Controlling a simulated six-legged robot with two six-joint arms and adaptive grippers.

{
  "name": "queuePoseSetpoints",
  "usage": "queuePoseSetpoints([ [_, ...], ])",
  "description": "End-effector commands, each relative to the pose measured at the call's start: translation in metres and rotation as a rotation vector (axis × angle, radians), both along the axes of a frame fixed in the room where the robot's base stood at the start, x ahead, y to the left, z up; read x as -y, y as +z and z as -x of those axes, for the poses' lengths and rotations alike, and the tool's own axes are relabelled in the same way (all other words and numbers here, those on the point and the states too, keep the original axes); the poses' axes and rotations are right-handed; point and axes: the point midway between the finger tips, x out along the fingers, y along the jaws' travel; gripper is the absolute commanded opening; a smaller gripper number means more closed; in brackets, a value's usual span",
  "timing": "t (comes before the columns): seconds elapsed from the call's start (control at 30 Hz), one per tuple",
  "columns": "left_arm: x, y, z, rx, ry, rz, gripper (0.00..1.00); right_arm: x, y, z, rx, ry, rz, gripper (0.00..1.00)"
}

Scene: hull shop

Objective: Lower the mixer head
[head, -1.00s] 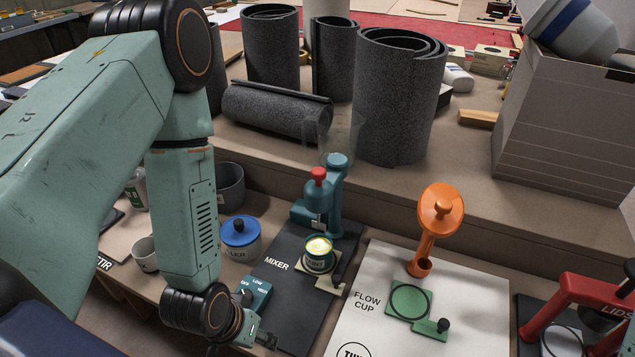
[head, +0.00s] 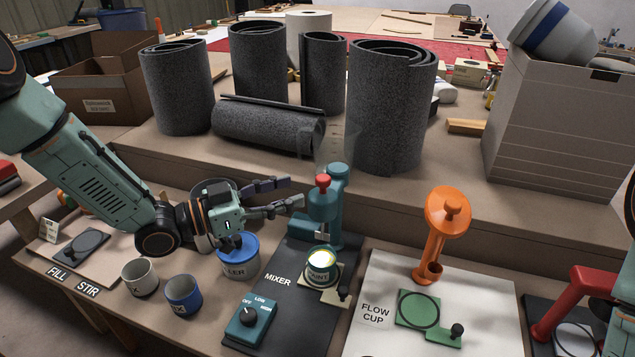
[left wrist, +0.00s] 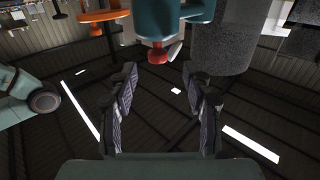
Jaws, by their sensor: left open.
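The teal mixer (head: 338,205) stands at the back of a dark mat marked MIXER. Its head (head: 323,207) has a red knob (head: 322,181) on top. In the picture the head shows above an open paint can (head: 320,273), with a gap between them. My left gripper (head: 294,193) is open and empty, just left of the mixer head, its fingers pointing toward the knob without visibly touching it. In the left wrist view, the fingers (left wrist: 163,85) are spread, with the red knob (left wrist: 158,53) showing beyond them. My right gripper is not in view.
The mixer's dial box (head: 248,323) sits at the mat's front. An orange flow-cup stand (head: 440,235) is to the right. Grey rolls (head: 392,110) stand behind.

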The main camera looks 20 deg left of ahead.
Motion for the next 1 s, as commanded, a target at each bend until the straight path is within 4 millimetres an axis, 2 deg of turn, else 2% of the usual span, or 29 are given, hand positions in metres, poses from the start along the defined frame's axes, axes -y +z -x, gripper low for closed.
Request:
queuePoseSetpoints([
  [0.17,0.009,0.001,-0.005,0.005,-0.009,0.005,0.50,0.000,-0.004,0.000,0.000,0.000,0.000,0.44],
  [0.7,0.050,0.000,-0.045,0.003,-0.006,0.004,0.50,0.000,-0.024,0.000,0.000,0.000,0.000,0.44],
  [1.0,0.057,0.001,-0.052,0.003,-0.003,0.007,0.50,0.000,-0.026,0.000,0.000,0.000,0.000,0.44],
])
